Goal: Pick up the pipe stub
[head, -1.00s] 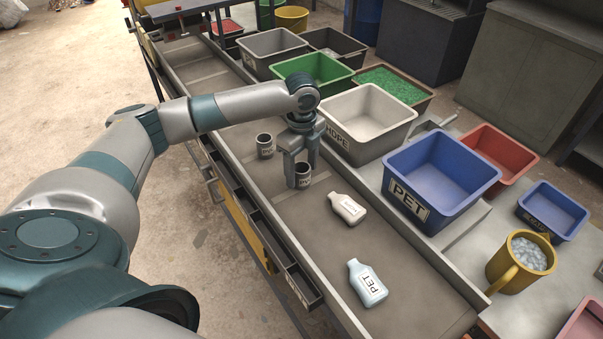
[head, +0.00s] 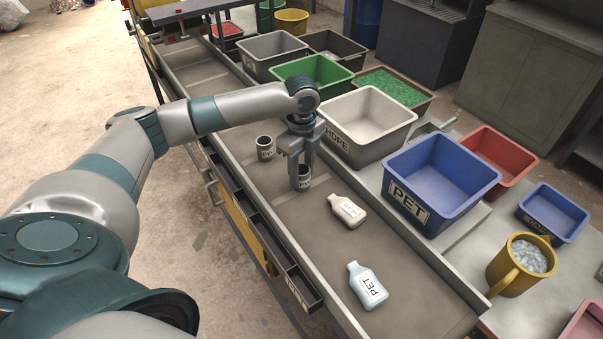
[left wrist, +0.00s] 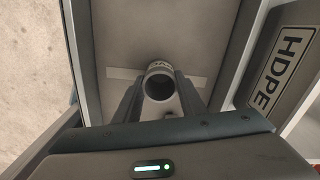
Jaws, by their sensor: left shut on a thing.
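A short grey pipe stub (head: 304,182) with a dark open end and a label stands upright on the belt (head: 330,262). My left gripper (head: 301,170) points down over it and is shut on it, one finger on each side. The left wrist view shows the stub's round open mouth (left wrist: 159,86) between the two fingers. A second, similar stub (head: 265,147) stands apart, farther up the belt. I cannot tell whether the held stub is clear of the belt. My right gripper is not in view.
Two white bottles, one upper (head: 347,211) and one lower (head: 367,285), lie on the belt nearer to me. To the right stand a white HDPE bin (head: 345,143), a blue PET bin (head: 425,200) and a yellow mug (head: 505,275). A raised rail edges the belt.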

